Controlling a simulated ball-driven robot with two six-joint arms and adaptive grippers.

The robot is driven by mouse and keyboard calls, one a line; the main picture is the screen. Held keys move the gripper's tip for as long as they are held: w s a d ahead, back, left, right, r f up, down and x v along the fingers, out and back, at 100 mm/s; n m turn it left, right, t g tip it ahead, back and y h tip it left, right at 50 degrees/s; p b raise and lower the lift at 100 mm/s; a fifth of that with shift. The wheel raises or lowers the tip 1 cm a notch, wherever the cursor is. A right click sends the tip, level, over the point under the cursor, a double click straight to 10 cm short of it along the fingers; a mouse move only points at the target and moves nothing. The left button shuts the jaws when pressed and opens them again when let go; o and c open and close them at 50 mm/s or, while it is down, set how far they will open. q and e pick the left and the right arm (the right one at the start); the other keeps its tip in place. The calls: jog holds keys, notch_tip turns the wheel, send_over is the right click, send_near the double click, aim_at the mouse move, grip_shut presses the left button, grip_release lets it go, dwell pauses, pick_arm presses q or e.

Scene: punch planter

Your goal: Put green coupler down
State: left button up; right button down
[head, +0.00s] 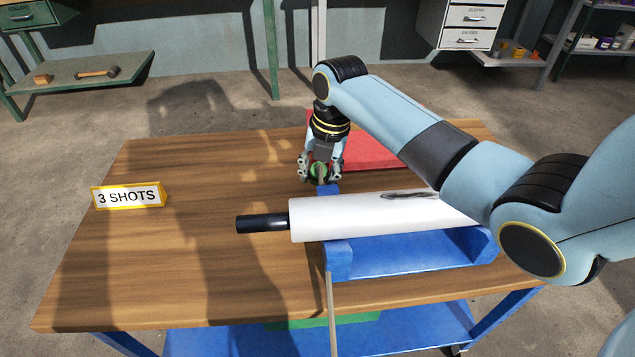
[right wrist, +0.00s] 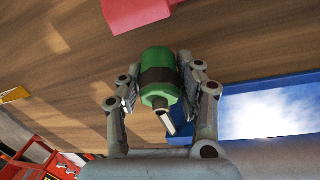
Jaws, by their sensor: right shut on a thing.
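The green coupler (right wrist: 158,78) has a dark band round its middle and sits between the fingers of my right gripper (right wrist: 157,82) in the right wrist view. In the head view my right gripper (head: 320,172) points down over the table, just behind the left end of the blue cradle, with a bit of the green coupler (head: 318,169) showing. The gripper is shut on the coupler. I cannot tell whether the coupler touches the table. My left gripper is not in view.
A white cylinder (head: 350,216) with a black end rod (head: 262,223) lies on the blue cradle (head: 400,255). A red tray (head: 375,150) is behind the gripper. A "3 SHOTS" sign (head: 128,195) stands at the left. The wooden table (head: 200,250) is clear between sign and cradle.

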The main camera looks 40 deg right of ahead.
notch_tip(320, 180, down, 2)
jog(key=shift+f, duration=0.1)
jog(key=c, duration=0.9)
grip_release()
jog(key=shift+o, duration=0.2)
